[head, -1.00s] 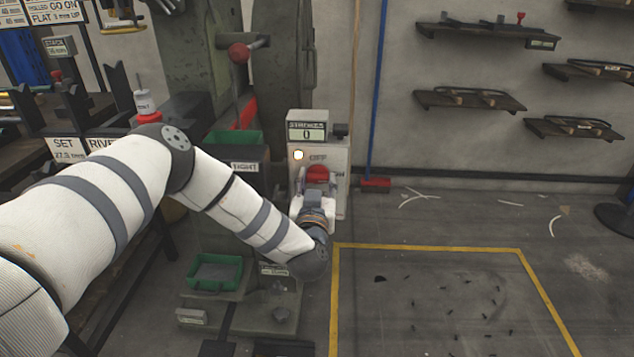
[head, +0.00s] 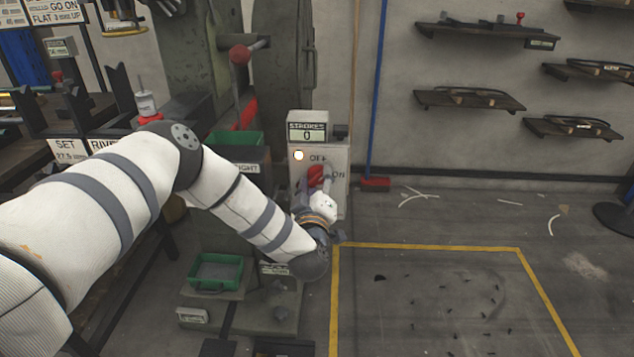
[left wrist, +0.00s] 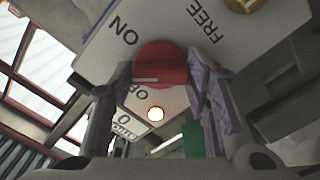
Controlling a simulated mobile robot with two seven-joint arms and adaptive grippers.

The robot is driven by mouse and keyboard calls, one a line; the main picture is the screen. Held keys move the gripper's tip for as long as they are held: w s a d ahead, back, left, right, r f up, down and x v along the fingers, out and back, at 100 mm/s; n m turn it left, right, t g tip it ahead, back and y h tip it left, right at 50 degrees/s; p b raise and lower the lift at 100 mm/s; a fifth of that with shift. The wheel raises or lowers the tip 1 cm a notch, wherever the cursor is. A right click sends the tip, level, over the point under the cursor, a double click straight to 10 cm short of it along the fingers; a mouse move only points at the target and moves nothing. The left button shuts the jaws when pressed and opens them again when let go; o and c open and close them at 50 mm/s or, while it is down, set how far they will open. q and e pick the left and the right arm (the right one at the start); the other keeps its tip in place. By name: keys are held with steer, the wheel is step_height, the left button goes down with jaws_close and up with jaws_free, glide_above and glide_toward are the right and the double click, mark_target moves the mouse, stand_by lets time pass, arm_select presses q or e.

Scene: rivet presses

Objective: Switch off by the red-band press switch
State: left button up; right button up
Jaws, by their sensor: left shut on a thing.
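The switch box (head: 304,175) is pale, with a red rotary knob (head: 316,176) on its front and OFF and ON labels beside it. My left gripper (head: 314,190) is closed around the knob and tilted to the right. In the left wrist view its two fingers stand on either side of the red knob (left wrist: 160,65). A small light mark on the knob lies on its side towards the partly covered OFF label. ON and FREE are readable there. A lamp (head: 298,155) on the box is lit. My right gripper is not in view.
A counter (head: 307,132) reading 0 tops the box. The green-grey press (head: 285,60) stands behind, with a red ball lever (head: 240,53). A green tray (head: 215,272) is at its foot. Floor inside the yellow lines (head: 430,246) at right is mostly clear.

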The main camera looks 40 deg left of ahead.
arm_select(q)
steer(key=n, duration=0.4)
steer(key=shift+f+n, duration=0.1)
steer(key=shift+n, duration=0.2)
steer(key=shift+n+b, duration=0.5)
steer(key=shift+n, duration=1.5)
steer(key=shift+d, duration=0.1)
steer(key=o, duration=1.2)
steer(key=shift+c, duration=0.2)
steer(key=v, duration=1.2)
steer(key=shift+s, duration=0.1)
